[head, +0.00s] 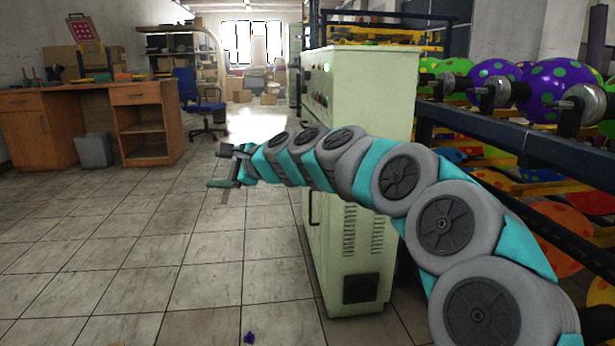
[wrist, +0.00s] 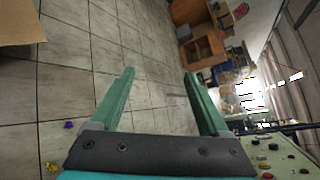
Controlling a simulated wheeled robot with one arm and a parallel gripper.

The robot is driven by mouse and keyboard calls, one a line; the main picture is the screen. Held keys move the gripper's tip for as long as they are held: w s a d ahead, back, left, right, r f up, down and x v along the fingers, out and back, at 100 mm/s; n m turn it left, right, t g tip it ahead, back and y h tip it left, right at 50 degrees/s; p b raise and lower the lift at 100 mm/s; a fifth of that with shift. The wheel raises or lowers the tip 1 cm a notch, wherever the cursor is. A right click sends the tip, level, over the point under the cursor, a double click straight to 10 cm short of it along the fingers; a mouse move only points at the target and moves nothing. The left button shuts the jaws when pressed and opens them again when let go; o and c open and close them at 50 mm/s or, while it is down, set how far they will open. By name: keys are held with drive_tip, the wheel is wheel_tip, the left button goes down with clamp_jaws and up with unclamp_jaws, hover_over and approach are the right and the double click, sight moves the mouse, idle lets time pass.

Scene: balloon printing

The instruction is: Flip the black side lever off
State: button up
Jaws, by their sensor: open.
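A pale green control cabinet (head: 372,90) stands in the middle of the head view, with buttons and small lights on its left-hand face. A dark handle-like bar (head: 311,208) shows low on that face. I cannot make out for certain which part is the black side lever; my arm hides part of the cabinet. My gripper (head: 222,168) is open and empty, left of the cabinet and apart from it. In the wrist view, the open green fingers of my gripper (wrist: 160,74) point over the floor, and the cabinet's button panel (wrist: 282,157) shows at the lower right.
A rack (head: 530,150) with colourful balloons stands close on the right. A wooden desk (head: 150,120) and a grey bin (head: 94,150) are at the left, with a blue chair (head: 207,110) behind. The tiled floor (head: 150,260) left of the cabinet is mostly clear.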

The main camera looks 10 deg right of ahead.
drive_tip(key=w+d+f+m+t+h+b, duration=0.2)
drive_tip(key=w+d+m+t, duration=0.2)
drive_tip(key=w+m, duration=0.55)
drive_tip(key=w+d+f+m+t+h+b, duration=0.2)
drive_tip(key=w+d+f+m+h, duration=0.3)
drive_tip(key=w+d+m, duration=0.4)
drive_tip(key=w+d+f+m+t+h+b, duration=0.15)
drive_tip(key=w+d+f+m+h, duration=0.35)
drive_tip(key=d, duration=0.6)
drive_tip(key=shift+m, duration=0.35)
drive_tip(key=shift+w+d+r+p, duration=0.15)
drive_tip(key=shift+w+p, duration=0.8)
drive_tip(key=shift+w, duration=0.5)
drive_tip(key=shift+w+d+r+p, duration=0.1)
drive_tip(key=shift+w+p, duration=0.85)
drive_tip(key=shift+w, duration=0.5)
drive_tip(key=shift+w+d+r+p, duration=0.15)
drive_tip(key=shift+w+p, duration=0.8)
drive_tip(key=shift+w, duration=0.5)
drive_tip(key=shift+a, duration=0.1)
